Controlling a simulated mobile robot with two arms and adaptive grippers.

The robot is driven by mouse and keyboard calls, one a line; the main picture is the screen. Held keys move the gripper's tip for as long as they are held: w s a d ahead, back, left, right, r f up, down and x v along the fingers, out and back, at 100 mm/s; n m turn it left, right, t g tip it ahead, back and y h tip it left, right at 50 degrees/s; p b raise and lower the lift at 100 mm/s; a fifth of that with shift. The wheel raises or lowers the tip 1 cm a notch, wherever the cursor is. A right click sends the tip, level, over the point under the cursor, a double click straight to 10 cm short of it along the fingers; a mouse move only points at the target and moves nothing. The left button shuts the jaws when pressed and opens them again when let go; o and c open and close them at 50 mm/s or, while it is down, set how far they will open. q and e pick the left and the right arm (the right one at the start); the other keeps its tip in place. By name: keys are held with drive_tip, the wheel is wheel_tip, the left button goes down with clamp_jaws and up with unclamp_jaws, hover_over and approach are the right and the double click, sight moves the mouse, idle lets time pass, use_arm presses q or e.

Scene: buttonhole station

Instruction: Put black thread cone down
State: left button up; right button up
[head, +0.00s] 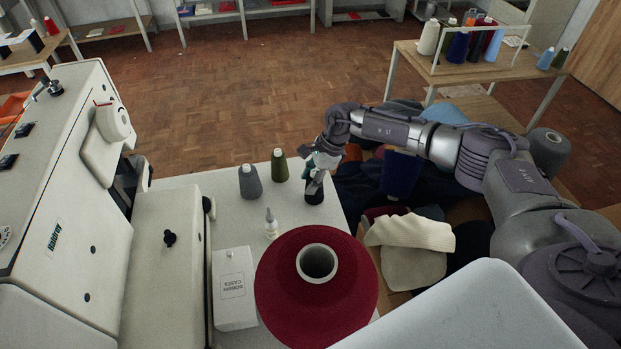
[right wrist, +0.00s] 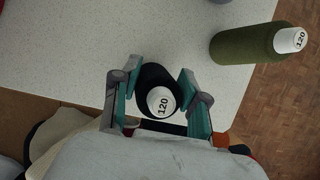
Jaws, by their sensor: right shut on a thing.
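The black thread cone (head: 314,195) is upright near the right edge of the white table (head: 180,181). My right gripper (head: 316,172) is shut on it near the top. In the right wrist view the two fingers (right wrist: 158,98) lie on either side of the black cone (right wrist: 153,74), whose white top reads 120. The cone's base looks at or very near the tabletop; I cannot tell whether it touches. My left gripper is not in view.
A green cone (head: 280,166), grey cone (head: 250,184), small white bottle (head: 271,226), white box (head: 234,290) and large red cone (head: 316,310) stand on the table. The white machine (head: 60,190) is at left. Fabric (head: 410,235) lies beyond the right edge.

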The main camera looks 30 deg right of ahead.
drive_tip(key=o, duration=0.7)
drive_tip(key=shift+f, duration=0.1)
drive_tip(key=o, duration=0.5)
drive_tip(key=shift+r, duration=0.2)
drive_tip(key=shift+d+r, duration=0.1)
drive_tip(key=shift+r, duration=0.05)
drive_tip(key=b+v, duration=0.3)
drive_tip(key=v, duration=0.8)
drive_tip(key=shift+r, duration=0.25)
drive_tip(key=shift+s+d, duration=0.1)
drive_tip(key=shift+d, duration=0.05)
